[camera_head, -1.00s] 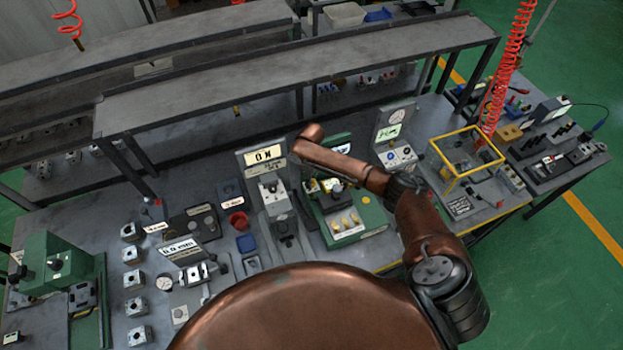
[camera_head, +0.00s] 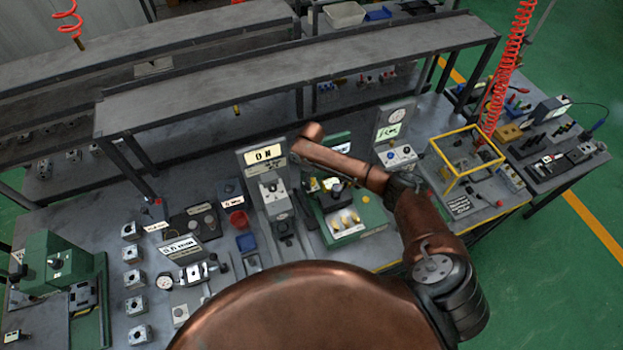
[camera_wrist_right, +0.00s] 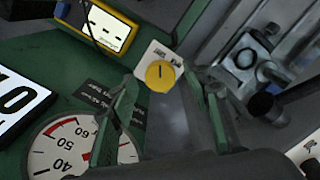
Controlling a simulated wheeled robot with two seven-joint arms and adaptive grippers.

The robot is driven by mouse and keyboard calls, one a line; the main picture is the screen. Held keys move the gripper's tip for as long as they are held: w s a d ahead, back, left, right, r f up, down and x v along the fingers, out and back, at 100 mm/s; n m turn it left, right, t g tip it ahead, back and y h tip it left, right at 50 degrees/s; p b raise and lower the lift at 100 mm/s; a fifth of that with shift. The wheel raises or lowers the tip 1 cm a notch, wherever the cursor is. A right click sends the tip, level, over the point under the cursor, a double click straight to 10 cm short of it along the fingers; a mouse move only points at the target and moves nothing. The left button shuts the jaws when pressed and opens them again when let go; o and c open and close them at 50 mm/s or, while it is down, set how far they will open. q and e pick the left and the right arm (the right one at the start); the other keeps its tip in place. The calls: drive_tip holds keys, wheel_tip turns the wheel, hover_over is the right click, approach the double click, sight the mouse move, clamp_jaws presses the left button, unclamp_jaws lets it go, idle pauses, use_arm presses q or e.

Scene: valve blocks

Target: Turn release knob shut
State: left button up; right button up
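In the right wrist view a round yellow knob (camera_wrist_right: 160,74) with a dark line across its face sits on a small white plate on a green panel. My right gripper (camera_wrist_right: 165,88) is open, with one finger on each side of the picture's middle. The knob shows in the gap, near the fingertips; contact cannot be told. My left gripper is not in view.
A pressure gauge (camera_wrist_right: 75,150) and a yellow-framed display (camera_wrist_right: 104,28) are close to the left finger. Metal fittings (camera_wrist_right: 250,60) stand to the right. In the head view the "ON" station (camera_head: 268,180) stands beside the green one, and a yellow frame (camera_head: 462,160) stands farther right.

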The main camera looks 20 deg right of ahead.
drive_tip(key=shift+r, duration=0.1)
wheel_tip(320, 180, up, 12)
idle(0.6)
drive_tip(key=shift+s, duration=0.1)
idle(0.3)
